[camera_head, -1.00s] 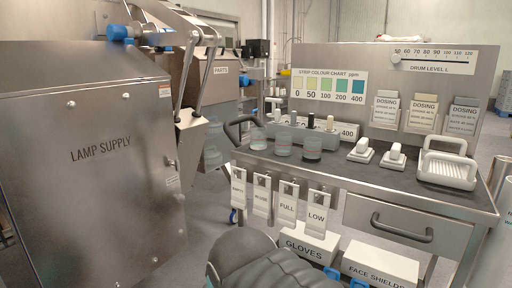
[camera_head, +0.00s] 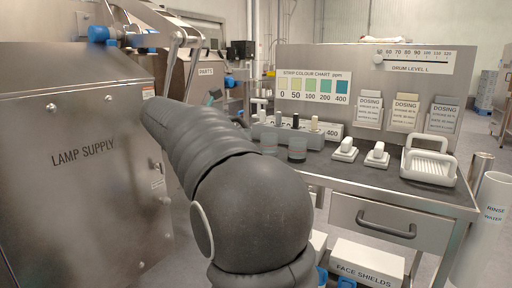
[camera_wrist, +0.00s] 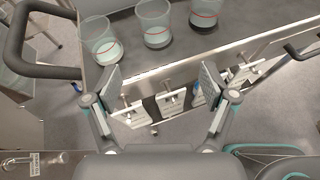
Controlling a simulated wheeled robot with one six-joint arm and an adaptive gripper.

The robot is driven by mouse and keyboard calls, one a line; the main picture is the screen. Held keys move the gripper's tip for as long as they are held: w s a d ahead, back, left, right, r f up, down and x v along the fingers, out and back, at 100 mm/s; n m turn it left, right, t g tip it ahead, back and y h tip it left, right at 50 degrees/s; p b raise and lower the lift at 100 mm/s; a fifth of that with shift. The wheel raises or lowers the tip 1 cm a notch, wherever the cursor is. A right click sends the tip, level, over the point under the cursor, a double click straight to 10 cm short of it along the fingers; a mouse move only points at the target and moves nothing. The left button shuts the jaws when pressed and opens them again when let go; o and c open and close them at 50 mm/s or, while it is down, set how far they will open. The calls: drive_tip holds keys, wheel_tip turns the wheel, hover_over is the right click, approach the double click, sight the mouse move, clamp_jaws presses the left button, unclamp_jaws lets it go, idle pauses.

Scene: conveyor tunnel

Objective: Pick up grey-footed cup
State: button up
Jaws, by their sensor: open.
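Three clear cups stand in a row on the dark cart top. In the wrist view they are the left cup (camera_wrist: 100,40), the middle cup (camera_wrist: 153,24) and the right cup (camera_wrist: 203,13), each with a red line. The right cup has a dark base, also seen in the head view (camera_head: 297,151); the middle cup (camera_head: 270,147) is paler below.
The cart (camera_head: 330,168) has a black push handle (camera_wrist: 35,45) at its left end.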

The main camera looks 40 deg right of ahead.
sight(262, 143)
drive_tip(key=x, duration=0.9)
drive_tip(key=w+r+x, duration=0.1)
drive_tip(key=x, duration=0.4)
drive_tip(key=shift+d+b, duration=0.3)
drive_tip(key=shift+b, duration=0.05)
drive_tip(key=shift+c, duration=0.3)
drive_tip(key=c, duration=1)
